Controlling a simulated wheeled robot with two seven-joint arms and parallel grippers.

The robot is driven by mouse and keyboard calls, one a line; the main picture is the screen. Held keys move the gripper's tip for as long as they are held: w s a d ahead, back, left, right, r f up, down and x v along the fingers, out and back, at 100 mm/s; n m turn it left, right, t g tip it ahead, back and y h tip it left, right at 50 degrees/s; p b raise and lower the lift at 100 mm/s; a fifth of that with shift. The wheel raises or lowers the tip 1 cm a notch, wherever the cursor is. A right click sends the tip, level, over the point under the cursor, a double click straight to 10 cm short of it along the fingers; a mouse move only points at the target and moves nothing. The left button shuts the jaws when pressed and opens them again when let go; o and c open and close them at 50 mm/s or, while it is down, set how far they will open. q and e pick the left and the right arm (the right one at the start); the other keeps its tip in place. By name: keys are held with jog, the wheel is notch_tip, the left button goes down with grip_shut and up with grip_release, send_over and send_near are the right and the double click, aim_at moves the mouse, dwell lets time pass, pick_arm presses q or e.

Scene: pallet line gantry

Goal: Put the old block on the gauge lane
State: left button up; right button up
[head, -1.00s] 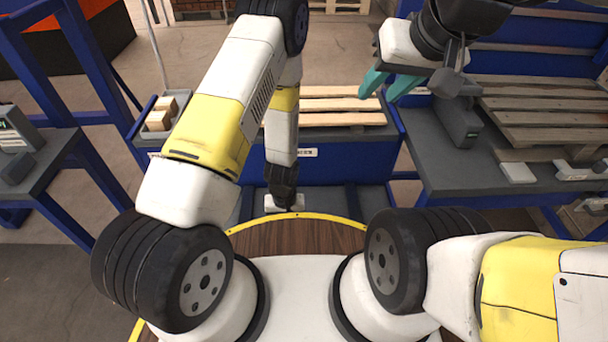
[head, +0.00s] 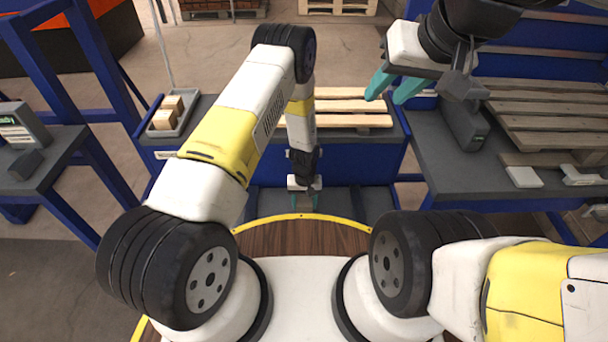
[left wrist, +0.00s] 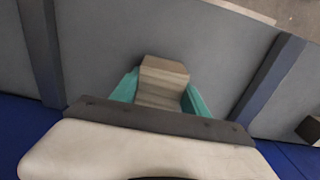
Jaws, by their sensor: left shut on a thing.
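The old block (left wrist: 163,80), a weathered grey-brown piece of wood, sits between the teal fingers of my left gripper (left wrist: 160,95) in the left wrist view. The gripper is shut on it. In the head view my left gripper (head: 306,204) points down over a grey surface (head: 345,200) with blue dividers, in front of the middle bench. I cannot tell which strip is the gauge lane, nor whether the block touches the surface. My right gripper (head: 384,100) is open and empty, raised at the upper right.
A tray (head: 183,122) with pale blocks (head: 167,112) stands on the middle bench, left of wooden slats (head: 345,121). A pallet (head: 555,115) lies on the right bench. A side bench (head: 60,150) stands at left. A small dark object (left wrist: 311,130) shows in the left wrist view.

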pick_arm(q)
jog(key=shift+f, duration=0.55)
jog(key=o, duration=1.4)
jog(key=shift+r, duration=0.1)
